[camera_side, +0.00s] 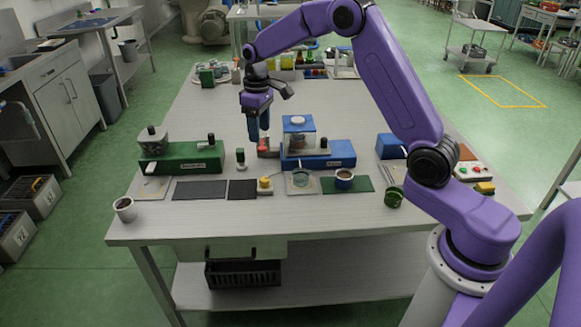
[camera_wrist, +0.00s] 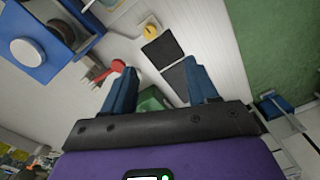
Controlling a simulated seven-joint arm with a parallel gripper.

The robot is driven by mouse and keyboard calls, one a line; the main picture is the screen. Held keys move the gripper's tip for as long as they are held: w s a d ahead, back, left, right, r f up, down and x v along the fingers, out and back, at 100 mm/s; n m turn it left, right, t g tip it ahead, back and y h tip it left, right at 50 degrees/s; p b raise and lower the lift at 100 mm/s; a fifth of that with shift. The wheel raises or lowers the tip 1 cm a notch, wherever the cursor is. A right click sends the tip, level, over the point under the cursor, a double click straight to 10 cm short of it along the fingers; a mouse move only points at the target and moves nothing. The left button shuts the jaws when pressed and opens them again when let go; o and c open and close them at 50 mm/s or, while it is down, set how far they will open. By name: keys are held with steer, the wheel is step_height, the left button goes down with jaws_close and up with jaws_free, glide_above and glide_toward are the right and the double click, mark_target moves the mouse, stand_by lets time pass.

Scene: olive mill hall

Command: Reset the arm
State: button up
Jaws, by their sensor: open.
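My gripper (camera_side: 257,136) hangs pointing down over the middle of the table, just left of the blue machine (camera_side: 342,155). In the wrist view my gripper (camera_wrist: 160,68) has its two blue fingers spread wide, with nothing held between them. A red lever (camera_side: 263,144) on the blue machine's left side shows close by the fingertips. It also shows in the wrist view (camera_wrist: 112,70), beside the left finger; I cannot tell whether they touch.
A green machine (camera_side: 190,163) stands to the left. Dark mats (camera_side: 200,190), a yellow button (camera_side: 265,183), a glass dish (camera_side: 299,180) and cups lie along the front. The table's left middle is bare.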

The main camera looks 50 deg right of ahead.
steer(key=s+a+r+n, duration=0.25)
steer(key=s+a, duration=0.35)
steer(key=s, duration=0.3)
steer(key=s+a+r+n, duration=0.25)
steer(key=s+a, duration=0.25)
steer(key=s, duration=0.5)
steer(key=s+d+n, duration=0.1)
steer(key=s+d, duration=0.1)
steer(key=s, duration=0.9)
steer(key=s+d+n, duration=0.2)
steer(key=s, duration=0.8)
steer(key=shift+s+d+f, duration=0.2)
steer(key=shift+s+f, duration=0.05)
steer(key=shift+s, duration=0.1)
